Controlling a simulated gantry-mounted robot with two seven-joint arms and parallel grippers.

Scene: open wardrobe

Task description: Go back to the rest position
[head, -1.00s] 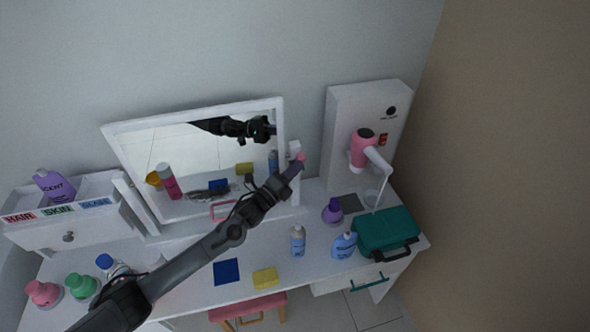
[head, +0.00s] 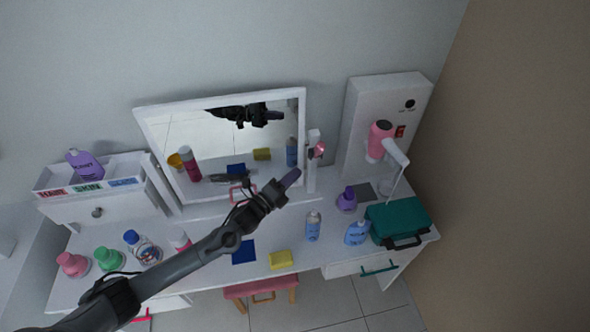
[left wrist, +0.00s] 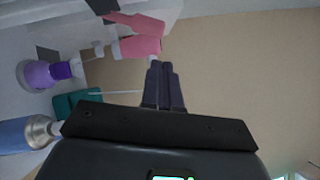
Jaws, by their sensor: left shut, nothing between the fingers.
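My left gripper (head: 290,178) is shut and empty. It hangs over the white table, in front of the mirror's lower right corner, with the arm reaching in from the lower left. In the left wrist view its dark fingers (left wrist: 164,84) are together with nothing between them. A pink knob (head: 319,151) on the white post beside the mirror is up and to the right of the fingertips, apart from them. My right gripper is not in view.
The mirror (head: 140,115) stands behind my arm. A blue-and-silver bottle (head: 313,228), blue bottle (head: 357,233), purple bottle (head: 346,200) and green case (head: 400,218) stand right. Several bottles and a drawer box (head: 120,211) are left. A pink stool (head: 262,287) is in front.

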